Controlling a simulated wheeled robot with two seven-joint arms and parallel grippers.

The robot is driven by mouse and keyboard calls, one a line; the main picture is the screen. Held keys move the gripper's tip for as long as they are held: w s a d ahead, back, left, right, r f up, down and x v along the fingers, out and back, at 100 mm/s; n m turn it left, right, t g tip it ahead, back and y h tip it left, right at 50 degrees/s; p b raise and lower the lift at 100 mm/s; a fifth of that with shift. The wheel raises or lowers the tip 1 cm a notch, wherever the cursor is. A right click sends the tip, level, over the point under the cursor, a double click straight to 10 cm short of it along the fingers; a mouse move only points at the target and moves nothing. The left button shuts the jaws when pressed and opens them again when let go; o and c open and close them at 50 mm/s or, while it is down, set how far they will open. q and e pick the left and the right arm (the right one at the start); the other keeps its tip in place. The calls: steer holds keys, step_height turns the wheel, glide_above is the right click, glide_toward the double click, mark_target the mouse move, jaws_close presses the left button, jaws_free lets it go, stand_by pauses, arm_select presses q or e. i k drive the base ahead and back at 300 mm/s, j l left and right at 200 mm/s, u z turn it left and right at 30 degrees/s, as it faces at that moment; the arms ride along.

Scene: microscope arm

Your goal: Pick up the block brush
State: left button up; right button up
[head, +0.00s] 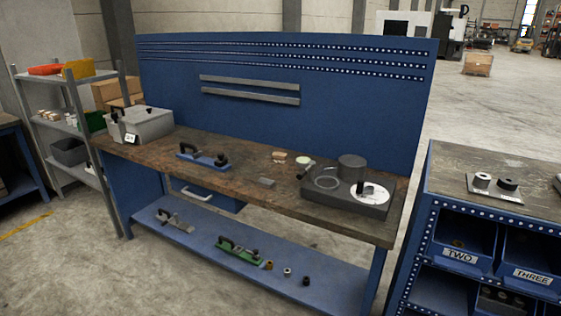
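A small block with a tan top and a paler underside (280,157), which looks like the block brush, lies on the brown worktop of the workbench (235,165), right of the middle and near the back panel. It is small in this view and its bristles cannot be made out clearly. A pale round-headed tool with a dark handle (304,164) lies just right of it, and a flat grey block (267,182) lies in front of it. Neither of my grippers shows in the head view.
A dark grey base (345,207) with a cylinder and white disc fills the worktop's right end. A blue fixture (203,157) and grey box (148,124) stand left. A lower shelf (190,238) holds several parts. A blue bin cabinet (420,200) stands right. Open floor lies in front.

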mark_target(278, 157)
steer(key=i+l, duration=0.1)
steer(key=i+j, duration=0.55)
steer(key=i, duration=0.15)
steer(key=i+j, duration=1.15)
steer(key=i, duration=0.3)
steer(key=i+j, duration=0.15)
steer(key=i, duration=0.2)
steer(key=i+j, duration=0.15)
steer(key=i, duration=0.15)
